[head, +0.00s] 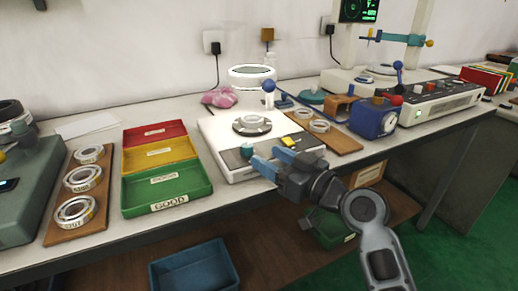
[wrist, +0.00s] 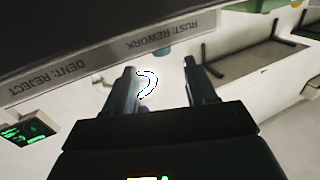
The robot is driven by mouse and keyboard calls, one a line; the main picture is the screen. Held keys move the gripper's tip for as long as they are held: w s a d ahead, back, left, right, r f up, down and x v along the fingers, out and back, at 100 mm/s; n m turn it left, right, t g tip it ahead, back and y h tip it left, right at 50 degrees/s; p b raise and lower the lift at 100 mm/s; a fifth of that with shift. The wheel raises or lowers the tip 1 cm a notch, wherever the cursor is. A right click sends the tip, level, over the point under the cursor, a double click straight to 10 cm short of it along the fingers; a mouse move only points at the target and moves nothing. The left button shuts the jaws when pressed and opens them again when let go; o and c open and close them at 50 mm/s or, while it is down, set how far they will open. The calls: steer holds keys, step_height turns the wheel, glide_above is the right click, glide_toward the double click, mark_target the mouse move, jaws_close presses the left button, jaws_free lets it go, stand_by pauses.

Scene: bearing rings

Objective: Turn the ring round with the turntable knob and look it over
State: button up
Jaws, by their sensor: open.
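The ring (head: 252,125) lies flat on a dark round turntable plate on a white inspection unit (head: 217,132) in the middle of the bench. A teal knob (head: 247,149) stands on the unit's grey front panel, left of a yellow button (head: 290,141). My gripper (head: 268,157) is over the front of this unit, its blue fingers pointing left, close to the knob. They are apart with nothing between them; whether one touches the knob I cannot tell.
Red, yellow and green trays (head: 160,155) stand left of the unit, beside a wooden board (head: 62,222) with several rings. A round lit magnifier (head: 252,72) is behind. A blue box (head: 374,118) and a board with rings (head: 341,142) are on the right. A label strip (wrist: 110,58) crosses the wrist view.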

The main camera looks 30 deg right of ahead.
mark_target(251, 148)
steer(key=x, duration=0.6)
steer(key=shift+a, duration=0.1)
jaws_close()
stand_by(0.4)
